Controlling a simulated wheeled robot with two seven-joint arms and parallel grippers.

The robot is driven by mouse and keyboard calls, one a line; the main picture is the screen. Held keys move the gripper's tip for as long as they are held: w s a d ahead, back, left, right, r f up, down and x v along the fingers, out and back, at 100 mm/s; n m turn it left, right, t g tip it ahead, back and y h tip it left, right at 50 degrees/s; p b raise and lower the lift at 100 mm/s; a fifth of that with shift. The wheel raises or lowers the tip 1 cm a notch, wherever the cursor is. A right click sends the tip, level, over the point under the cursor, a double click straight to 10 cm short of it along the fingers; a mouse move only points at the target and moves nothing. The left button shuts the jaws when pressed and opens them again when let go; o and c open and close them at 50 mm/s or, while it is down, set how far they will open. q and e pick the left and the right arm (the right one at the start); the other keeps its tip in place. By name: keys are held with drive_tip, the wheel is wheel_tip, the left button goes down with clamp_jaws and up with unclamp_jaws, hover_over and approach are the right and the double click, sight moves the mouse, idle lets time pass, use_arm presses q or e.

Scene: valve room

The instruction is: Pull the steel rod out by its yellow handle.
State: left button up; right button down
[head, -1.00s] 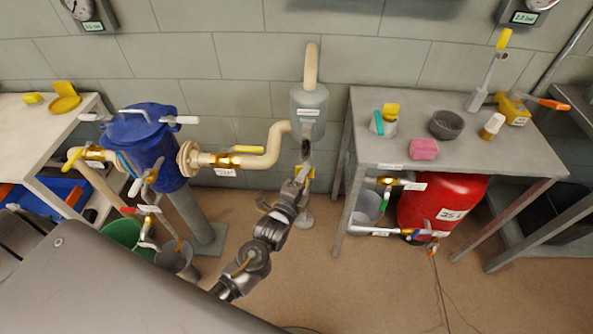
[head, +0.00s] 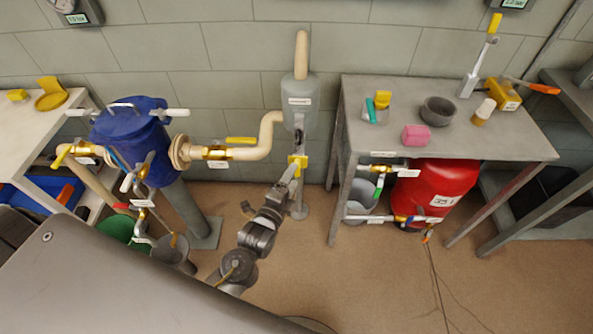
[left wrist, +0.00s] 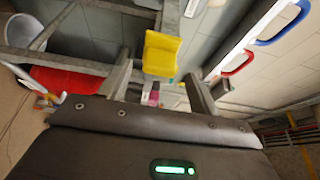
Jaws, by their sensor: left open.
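A yellow handle (head: 298,162) shows at the lower end of a dark upright piece under a grey cylinder (head: 300,95) by the wall. I cannot clearly tell the steel rod from its mount. My left gripper (head: 290,177) is open just in front of the handle, on the near side and slightly below it. In the left wrist view the yellow handle (left wrist: 162,53) appears between the two open fingers (left wrist: 160,85), apart from both. I cannot tell how deep it is between them. My right gripper is not in view.
A blue tank (head: 130,140) with pipes and valve levers stands left of my arm. A grey table (head: 365,140) with small items stands right, a red tank (head: 435,185) under it. A beige pipe (head: 262,142) runs near the cylinder. The floor between is open.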

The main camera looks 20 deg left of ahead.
use_arm(q)
drive_tip(key=s, duration=0.6)
drive_tip(key=shift+a, duration=0.2)
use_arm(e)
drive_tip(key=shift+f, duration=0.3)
use_arm(q)
drive_tip(key=shift+s, duration=0.1)
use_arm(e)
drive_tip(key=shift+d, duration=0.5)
